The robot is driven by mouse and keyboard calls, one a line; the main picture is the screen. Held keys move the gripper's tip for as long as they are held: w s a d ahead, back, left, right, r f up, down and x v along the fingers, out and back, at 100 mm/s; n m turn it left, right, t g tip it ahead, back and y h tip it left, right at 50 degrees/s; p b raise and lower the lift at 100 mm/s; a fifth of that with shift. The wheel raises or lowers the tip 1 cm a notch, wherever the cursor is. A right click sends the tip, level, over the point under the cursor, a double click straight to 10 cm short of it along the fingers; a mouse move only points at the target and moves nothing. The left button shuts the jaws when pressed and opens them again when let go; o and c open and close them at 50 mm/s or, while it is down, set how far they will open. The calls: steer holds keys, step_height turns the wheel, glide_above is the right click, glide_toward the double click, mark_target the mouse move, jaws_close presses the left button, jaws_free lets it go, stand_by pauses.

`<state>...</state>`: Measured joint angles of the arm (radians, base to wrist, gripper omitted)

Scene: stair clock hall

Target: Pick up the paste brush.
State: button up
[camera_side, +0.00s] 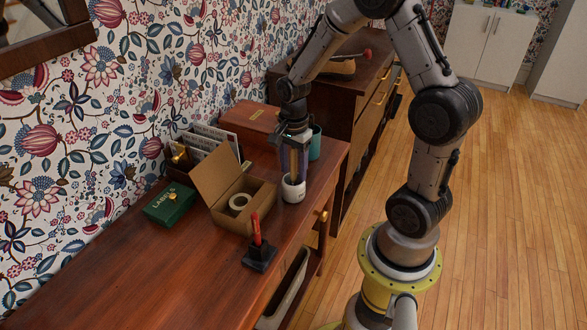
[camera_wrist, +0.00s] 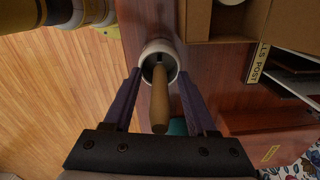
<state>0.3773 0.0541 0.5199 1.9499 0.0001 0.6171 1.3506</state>
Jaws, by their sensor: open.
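The paste brush (camera_wrist: 160,105) stands handle up in a small white pot (camera_wrist: 158,48). Its handle is plain tan wood, and its lower end is hidden inside the pot. The white pot (camera_side: 293,190) also shows in the side view, near the front edge of the desk. My gripper (camera_wrist: 160,75) is open, with one purple finger on each side of the handle and a gap visible on both sides. In the side view my gripper (camera_side: 295,155) points down just above the pot.
An open cardboard box (camera_side: 257,191) with a tape roll (camera_side: 239,202) stands left of the pot. A teal cup (camera_side: 315,143) stands close behind. A red-handled tool (camera_side: 258,246), a green box (camera_side: 168,205) and a wooden box (camera_side: 250,119) are also on the desk (camera_side: 120,280). The desk's near-left part is clear.

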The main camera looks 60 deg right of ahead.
jaws_close()
stand_by(0.6)
